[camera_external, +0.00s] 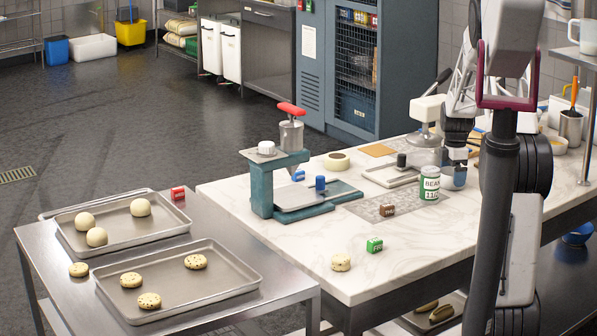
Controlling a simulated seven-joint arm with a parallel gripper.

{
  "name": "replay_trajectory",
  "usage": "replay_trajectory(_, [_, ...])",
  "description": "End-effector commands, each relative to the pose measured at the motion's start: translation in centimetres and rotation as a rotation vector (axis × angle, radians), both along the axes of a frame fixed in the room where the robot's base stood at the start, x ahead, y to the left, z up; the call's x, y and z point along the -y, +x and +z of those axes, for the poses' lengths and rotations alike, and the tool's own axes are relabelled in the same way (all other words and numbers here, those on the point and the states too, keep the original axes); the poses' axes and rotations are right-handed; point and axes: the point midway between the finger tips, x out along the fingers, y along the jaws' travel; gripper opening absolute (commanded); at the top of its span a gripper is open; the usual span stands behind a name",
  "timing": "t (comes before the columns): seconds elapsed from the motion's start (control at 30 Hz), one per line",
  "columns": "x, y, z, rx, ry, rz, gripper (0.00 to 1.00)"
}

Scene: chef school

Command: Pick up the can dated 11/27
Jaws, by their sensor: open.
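A small can (429,189) with a green and white label stands upright on the marble worktop (310,255). Its label appears to read "BEANS" with a date starting "11/2"; the last digit is too small to read. My gripper (458,168) points down just to the right of the can and is open. It appears apart from the can, though the depth between them is hard to judge. The fingers are small and partly hidden, and no object shows held between them.
A teal press (262,185) with a red handle stands left on the worktop. A green block (374,245), a brown block (387,210) and a cookie (341,262) lie in front. A tape roll (337,160) lies behind. Trays (250,285) of dough and cookies occupy the left steel table.

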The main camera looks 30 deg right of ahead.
Motion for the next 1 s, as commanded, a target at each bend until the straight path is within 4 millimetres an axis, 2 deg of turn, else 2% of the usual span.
replay_trajectory(0.27, [0.0, 0.0, 1.9, 0.002, -0.001, 0.000, 1.00])
replay_trajectory(0.8, [0.0, 0.0, 10.0, 0.001, -0.002, 0.000, 1.00])
replay_trajectory(1.0, [0.0, 0.0, 11.7, 0.001, 0.000, 0.000, 1.00])
